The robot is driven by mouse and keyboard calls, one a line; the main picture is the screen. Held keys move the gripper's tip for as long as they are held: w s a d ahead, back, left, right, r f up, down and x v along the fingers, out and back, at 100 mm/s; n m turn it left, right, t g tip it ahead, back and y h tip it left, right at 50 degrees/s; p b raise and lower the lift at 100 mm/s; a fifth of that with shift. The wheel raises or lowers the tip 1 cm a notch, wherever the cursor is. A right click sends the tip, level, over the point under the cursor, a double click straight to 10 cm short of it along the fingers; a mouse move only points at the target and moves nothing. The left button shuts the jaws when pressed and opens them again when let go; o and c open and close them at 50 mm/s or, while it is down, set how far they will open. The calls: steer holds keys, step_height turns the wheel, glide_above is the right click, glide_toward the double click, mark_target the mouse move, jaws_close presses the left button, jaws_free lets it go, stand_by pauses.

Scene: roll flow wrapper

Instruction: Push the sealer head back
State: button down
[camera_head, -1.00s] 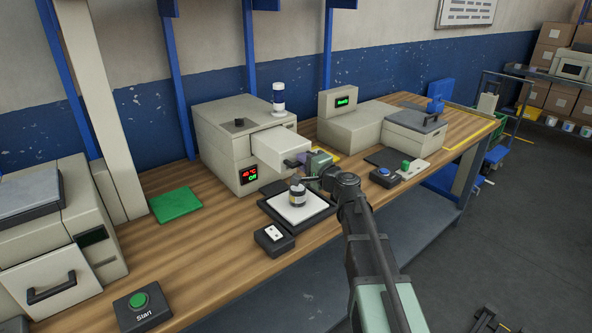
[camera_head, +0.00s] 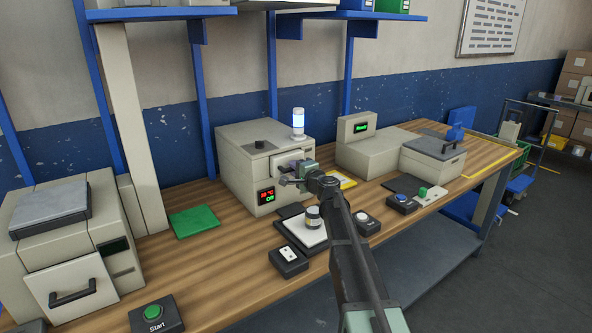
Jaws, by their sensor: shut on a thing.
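The sealer is a cream box (camera_head: 236,168) on the wooden bench, with a small lit display (camera_head: 266,196) on its front. Its sealer head (camera_head: 289,160) is a cream block sitting mostly inside the box, with only its front part showing. My gripper (camera_head: 286,180) is at the front of the head, shut on its dark handle, which is largely hidden by the jaws and arm. A small jar with a dark band (camera_head: 313,217) stands upright on a white plate (camera_head: 300,232) in front of the sealer.
A lit beacon (camera_head: 298,123) stands on the sealer. A switch box (camera_head: 288,262) is at the bench front. A green mat (camera_head: 195,221) lies left, near a machine with a Start button (camera_head: 153,313). A cream machine with a green display (camera_head: 360,128) stands right.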

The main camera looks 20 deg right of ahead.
steer(key=c, duration=1.1)
jaws_free()
steer(key=shift+w, duration=0.2)
steer(key=shift+s, duration=0.15)
steer(key=v, duration=1)
steer(key=shift+s+d, duration=0.1)
steer(key=shift+s, duration=0.15)
